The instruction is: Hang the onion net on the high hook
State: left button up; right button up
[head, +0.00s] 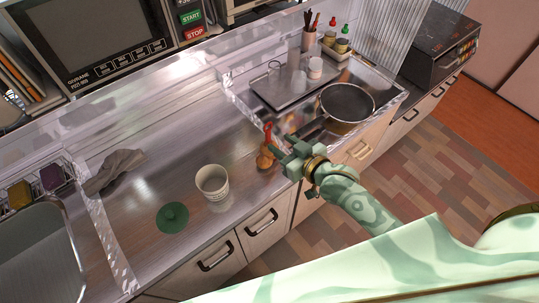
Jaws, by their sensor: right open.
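The onion net (265,159), orange-brown with a red top, stands on the metal counter near its front edge, right of the white cup. My right gripper (273,144) is open, with its fingers reaching left beside the upper part of the net. I cannot tell whether they touch it or stand around it. My left gripper is not in view. I cannot make out the high hook in this view.
A white cup (212,182) and a green lid (172,217) stand on the counter left of the net. A black pan (347,102) sits on the stove area behind right. A grey cloth (114,171) lies near the sink (38,252). A microwave (96,45) is at the back left.

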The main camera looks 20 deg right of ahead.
aim_at(269, 136)
jog(key=x, duration=0.3)
jog(key=b+x, duration=0.2)
jog(key=x, duration=0.3)
jog(key=shift+w+f, duration=0.1)
jog(key=shift+f, duration=0.1)
jog(key=shift+w+a, duration=0.2)
jog(key=shift+w, duration=0.25)
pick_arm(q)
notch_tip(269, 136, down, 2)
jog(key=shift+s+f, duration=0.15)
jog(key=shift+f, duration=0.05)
pick_arm(e)
jog(key=shift+s, duration=0.1)
jog(key=shift+c, duration=0.3)
grip_shut()
